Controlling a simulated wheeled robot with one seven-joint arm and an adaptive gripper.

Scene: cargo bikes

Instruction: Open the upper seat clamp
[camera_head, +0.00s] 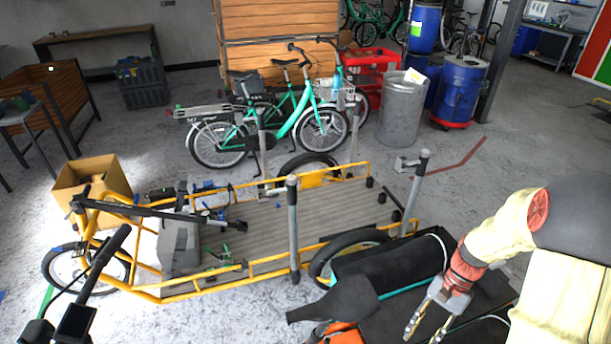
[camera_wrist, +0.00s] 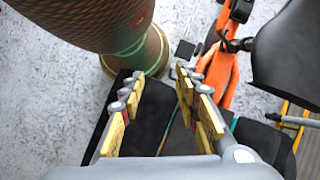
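A black bike saddle (camera_head: 345,305) is at the bottom centre, above an orange frame (camera_head: 347,337). In the wrist view the saddle (camera_wrist: 288,55) is at the right edge and the orange frame (camera_wrist: 217,72) at upper centre-right. Small black clamp parts (camera_wrist: 236,44) sit on the orange frame beside the saddle; I cannot tell for sure which is the upper seat clamp or its lever position. My gripper (camera_head: 424,336) is right of the saddle, fingers pointing down. In the wrist view my gripper (camera_wrist: 160,77) is open and empty, its fingers apart from the clamp parts.
A black cargo bed (camera_head: 390,262) lies under and behind my gripper. A yellow cargo bike (camera_head: 250,290) with upright grey posts stands to the left. A brown ribbed cylindrical thing (camera_wrist: 95,20) fills the wrist view's upper left. Grey floor is free at right.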

